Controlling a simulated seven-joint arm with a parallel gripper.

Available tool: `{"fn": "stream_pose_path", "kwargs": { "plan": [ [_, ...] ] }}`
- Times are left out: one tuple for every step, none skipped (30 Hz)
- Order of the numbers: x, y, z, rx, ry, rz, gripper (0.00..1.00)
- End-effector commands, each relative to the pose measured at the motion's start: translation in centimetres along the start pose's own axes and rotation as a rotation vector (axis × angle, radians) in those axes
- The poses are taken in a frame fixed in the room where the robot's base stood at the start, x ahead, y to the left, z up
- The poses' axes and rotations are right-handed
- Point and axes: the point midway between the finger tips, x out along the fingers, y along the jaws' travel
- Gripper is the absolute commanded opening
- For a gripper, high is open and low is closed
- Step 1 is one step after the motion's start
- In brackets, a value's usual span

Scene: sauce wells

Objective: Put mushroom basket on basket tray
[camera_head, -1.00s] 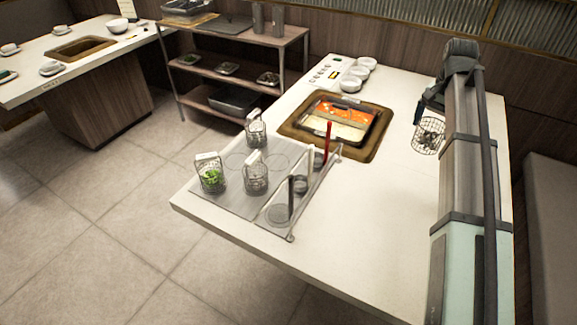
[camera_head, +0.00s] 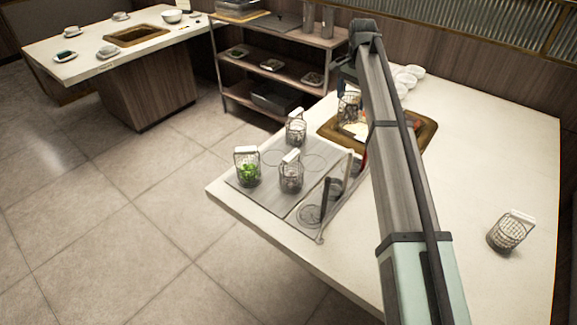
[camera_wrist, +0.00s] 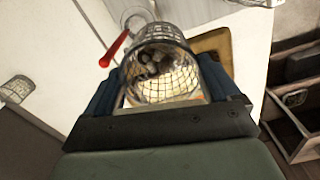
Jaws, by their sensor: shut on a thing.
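My gripper (camera_head: 347,82) is shut on a wire basket (camera_head: 349,107), held over the left part of the hot pot at the back of the table. In the wrist view the basket (camera_wrist: 162,62) sits between my two fingers, with greyish pieces inside that look like mushrooms. The grey basket tray (camera_head: 262,192) lies at the table's left corner, left of my gripper. It carries a basket of greens (camera_head: 246,170), a basket with pale contents (camera_head: 291,175) and a back basket (camera_head: 296,130). Round marked spots between them are bare.
A wire basket with a white handle (camera_head: 510,233) stands on the right of the table. The brown-rimmed pot (camera_head: 420,137) is partly hidden by my arm. Ladles (camera_head: 325,205) stand at the tray's right edge. White bowls (camera_head: 408,76) are at the back.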

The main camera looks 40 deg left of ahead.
Motion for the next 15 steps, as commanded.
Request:
{"fn": "stream_pose_path", "kwargs": {
  "plan": [
    [0.7,-1.7,1.4,-0.018,0.0,0.0,0.47],
    [1.2,-2.6,2.1,-0.027,-0.001,0.001,0.47],
    [1.8,-3.9,3.2,-0.039,-0.001,0.001,0.47],
    [2.2,-4.8,4.1,-0.048,-0.001,0.001,0.47],
    [2.6,-5.7,5.0,-0.057,-0.001,0.001,0.47],
    [3.2,-6.9,6.1,-0.069,0.0,0.0,0.47],
    [3.6,-7.8,7.0,-0.079,0.0,0.0,0.47],
    [4.1,-8.6,7.9,-0.089,0.0,0.001,0.47],
    [4.6,-9.7,9.1,-0.102,-0.001,0.001,0.47],
    [5.0,-10.5,10.0,-0.112,-0.001,0.001,0.47],
    [5.3,-11.2,10.8,-0.12,0.0,0.001,0.47],
    [5.8,-12.2,12.0,-0.132,0.0,0.0,0.47],
    [6.2,-12.8,12.8,-0.139,0.0,0.0,0.47],
    [6.5,-13.4,13.5,-0.147,0.0,0.0,0.47],
    [6.9,-14.1,14.5,-0.157,0.0,0.0,0.47]
  ]
}}
